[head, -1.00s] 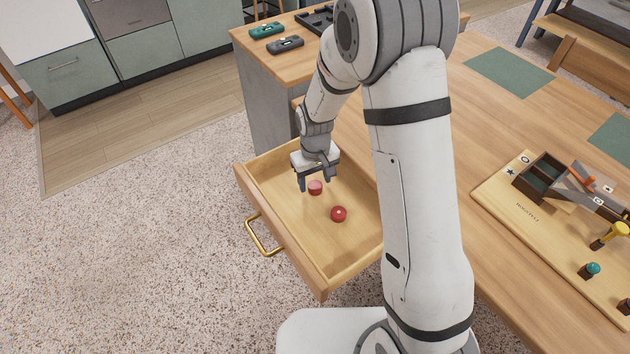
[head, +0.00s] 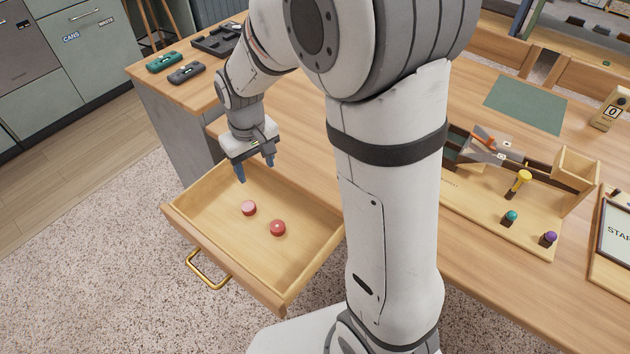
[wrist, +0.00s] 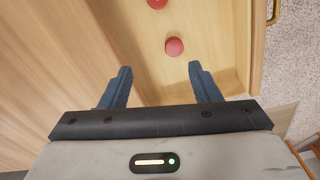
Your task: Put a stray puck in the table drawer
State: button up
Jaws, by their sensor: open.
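The table drawer (head: 200,203) is pulled out, with a brass handle on its front. Two red pucks lie apart on its floor: one (head: 249,208) nearer my gripper and one (head: 278,228) farther right. In the wrist view the nearer puck (wrist: 174,47) lies beyond and between the fingertips, and the other puck (wrist: 157,3) is cut off at the top edge. My gripper (head: 256,171) is open and empty, above the drawer's back part near the table edge. Its blue fingers (wrist: 160,80) are spread wide and touch neither puck.
The wooden table (head: 300,165) extends right, holding a board (head: 500,222) with tools and knobs, and a green mat (head: 525,104). A side cabinet (head: 172,130) behind the gripper carries a green device (head: 164,62) and a grey device (head: 187,73). Speckled carpet lies before the drawer.

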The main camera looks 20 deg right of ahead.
jog(key=s+d+r+m, duration=0.1)
jog(key=s+d+r, duration=0.1)
jog(key=s, duration=0.3)
jog(key=s+d+r+m+t, duration=0.1)
jog(key=s+d+r, duration=0.2)
jog(key=s+d, duration=0.2)
jog(key=s+d+r+m, duration=0.2)
jog(key=s+d, duration=0.1)
jog(key=s, duration=0.3)
jog(key=shift+d+r+t, duration=0.25)
jog(key=shift+r+t, duration=0.05)
jog(key=shift+r, duration=0.05)
jog(key=shift+s, duration=0.1)
